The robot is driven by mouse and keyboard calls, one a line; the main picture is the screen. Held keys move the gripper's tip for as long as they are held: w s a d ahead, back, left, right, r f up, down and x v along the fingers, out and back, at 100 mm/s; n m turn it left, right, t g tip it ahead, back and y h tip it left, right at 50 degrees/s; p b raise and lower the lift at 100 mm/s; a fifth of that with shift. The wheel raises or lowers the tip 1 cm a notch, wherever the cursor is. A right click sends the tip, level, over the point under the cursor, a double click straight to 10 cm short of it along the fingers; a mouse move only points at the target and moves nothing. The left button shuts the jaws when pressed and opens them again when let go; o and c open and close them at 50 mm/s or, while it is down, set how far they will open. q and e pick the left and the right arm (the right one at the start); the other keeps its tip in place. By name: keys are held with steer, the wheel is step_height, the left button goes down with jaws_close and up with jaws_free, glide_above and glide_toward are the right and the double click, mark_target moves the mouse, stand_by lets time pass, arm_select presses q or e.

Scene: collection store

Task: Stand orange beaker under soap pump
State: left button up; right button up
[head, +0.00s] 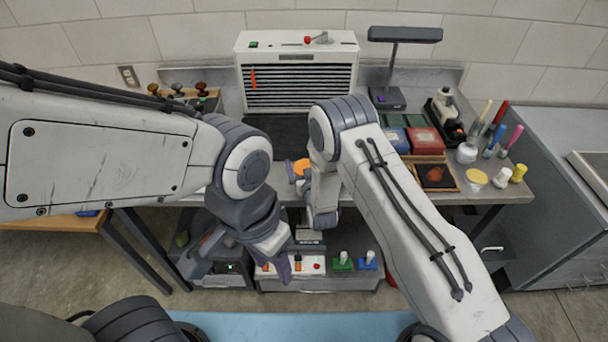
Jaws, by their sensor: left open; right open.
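An orange object (301,166), probably the orange beaker, shows in part at the middle of the bench, beside my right arm. My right gripper (304,184) is open close to it and mostly hidden by my own arm; I cannot tell whether they touch. My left gripper (238,270) is open and empty, low in front of the bench, over the lower shelf. I cannot make out a soap pump for certain; my arms hide part of the bench top.
A white slatted cabinet (297,72) stands at the back of the bench. A lamp (404,36), a red box (424,140), a framed tray (436,176) and a white jar (467,153) are on the right. A control panel (290,267) sits below.

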steer(key=c, duration=1.4)
steer(key=shift+r, duration=0.1)
